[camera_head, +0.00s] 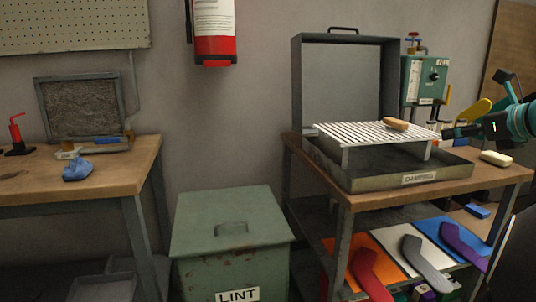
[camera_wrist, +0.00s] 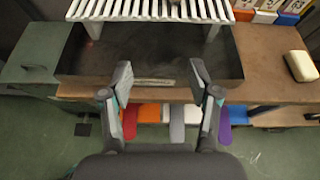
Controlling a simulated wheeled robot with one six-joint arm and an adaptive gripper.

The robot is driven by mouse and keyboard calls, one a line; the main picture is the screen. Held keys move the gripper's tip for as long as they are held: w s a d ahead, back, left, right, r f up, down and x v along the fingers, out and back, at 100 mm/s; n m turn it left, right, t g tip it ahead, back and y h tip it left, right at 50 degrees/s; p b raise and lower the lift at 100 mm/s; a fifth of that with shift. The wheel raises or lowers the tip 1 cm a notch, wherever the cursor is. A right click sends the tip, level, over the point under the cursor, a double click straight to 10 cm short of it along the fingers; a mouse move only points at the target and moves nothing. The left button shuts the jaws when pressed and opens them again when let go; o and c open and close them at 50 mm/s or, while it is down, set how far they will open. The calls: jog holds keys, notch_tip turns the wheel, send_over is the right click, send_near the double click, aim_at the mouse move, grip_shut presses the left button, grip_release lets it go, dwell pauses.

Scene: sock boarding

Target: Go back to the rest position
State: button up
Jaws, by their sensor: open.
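My gripper (camera_wrist: 160,82) is open and empty in the wrist view, its two fingers spread apart. It hangs over the front edge of the damping tray (camera_wrist: 72,50), with the white slatted rack (camera_wrist: 160,8) just ahead. In the head view my teal arm comes in from the right, and its dark gripper end (camera_head: 452,131) is beside the right end of the rack (camera_head: 345,132). The fingertips are hard to make out there. A small brown object (camera_head: 396,123) lies on the rack.
The damping tray (camera_head: 375,183) sits on a wooden bench (camera_head: 345,203) with a cream block (camera_head: 496,158) at its right. A green lint bin (camera_head: 230,235) stands left of the bench. Another bench (camera_head: 100,180) is at far left.

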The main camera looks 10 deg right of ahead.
jog(key=s+a+f+n+g, duration=0.1)
jog(key=a+f+n+g, duration=0.1)
jog(key=a+f+n, duration=0.45)
jog(key=s+a+f+n+g+y, duration=0.1)
jog(key=a+n, duration=0.2)
jog(key=a, duration=0.7)
jog(key=s+a+f+n+g, duration=0.1)
jog(key=a+f+n+g, duration=0.15)
jog(key=a+n, duration=0.4)
jog(key=s+a+f+n+g+h, duration=0.2)
jog(key=s+a+f+n, duration=1.1)
jog(key=s+f+n, duration=0.3)
jog(key=shift+n+p, duration=0.35)
jog(key=shift+n, duration=0.35)
